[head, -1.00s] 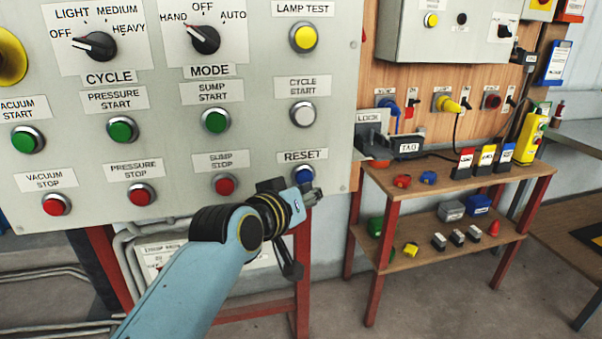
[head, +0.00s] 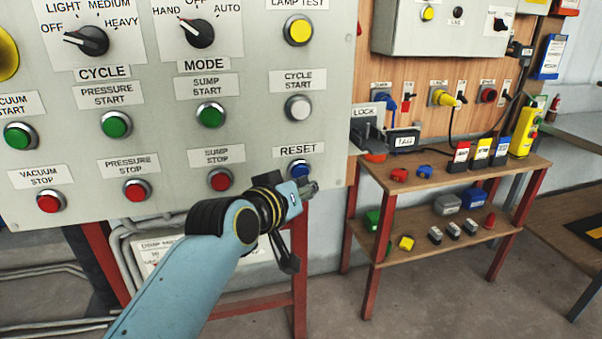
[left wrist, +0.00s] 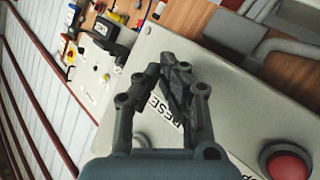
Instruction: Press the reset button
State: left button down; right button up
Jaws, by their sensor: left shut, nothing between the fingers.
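The blue reset button (head: 299,168) sits under the RESET label (head: 299,150) at the lower right of the grey control panel (head: 330,110) in the head view. My left gripper (head: 310,188) is shut and empty, just below and right of the button in the picture. Its body covers the button's lower part; I cannot tell whether the fingertips touch it. In the left wrist view the closed fingers (left wrist: 168,70) point at the panel and partly cover the RESET label (left wrist: 165,110); the blue button is not visible there. My right gripper is not in view.
The red sump stop button (head: 220,179) is left of the gripper, and the white cycle start button (head: 298,107) is above it. A lock and tag holder (head: 378,130) juts out right of the panel. A wooden shelf unit (head: 450,180) stands at the right.

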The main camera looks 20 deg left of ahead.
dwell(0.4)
pick_arm(q)
jog(key=shift+w+a, duration=0.25)
jog(key=shift+w, duration=0.1)
jog(key=shift+w+a, duration=0.25)
jog(key=shift+w, duration=0.15)
dwell(0.8)
jog(key=shift+s+p, duration=0.1)
jog(key=shift+p, duration=0.2)
jog(key=shift+s+d+p, duration=0.45)
jog(key=shift+s+d, duration=0.05)
jog(key=shift+s, duration=0.2)
